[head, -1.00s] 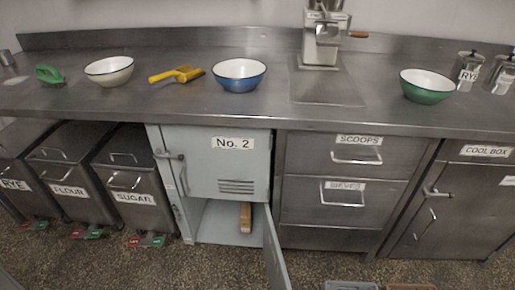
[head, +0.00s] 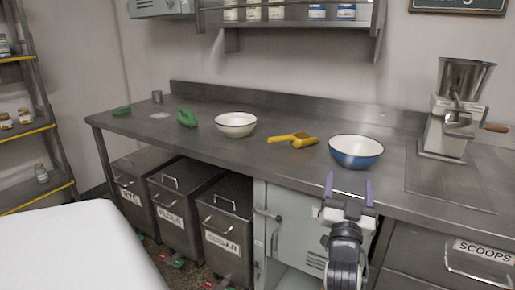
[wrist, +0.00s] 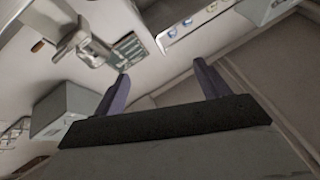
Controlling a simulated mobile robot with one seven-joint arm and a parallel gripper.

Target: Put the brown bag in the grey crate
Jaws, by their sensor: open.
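My gripper (head: 348,188) is open and empty, its two purple fingers pointing up in front of the counter by the blue bowl. In the wrist view its fingers (wrist: 161,75) stand wide apart with nothing between them; beyond them are wall and room fittings. No brown bag and no grey crate can be made out in the current views. The pale grey cabinet (head: 297,222) under the counter is partly hidden behind my arm. Only the top of its lower opening shows, at the bottom edge.
Steel bins (head: 222,235) stand below. A white surface (head: 70,250) fills the lower left. Shelves (head: 30,125) stand at left.

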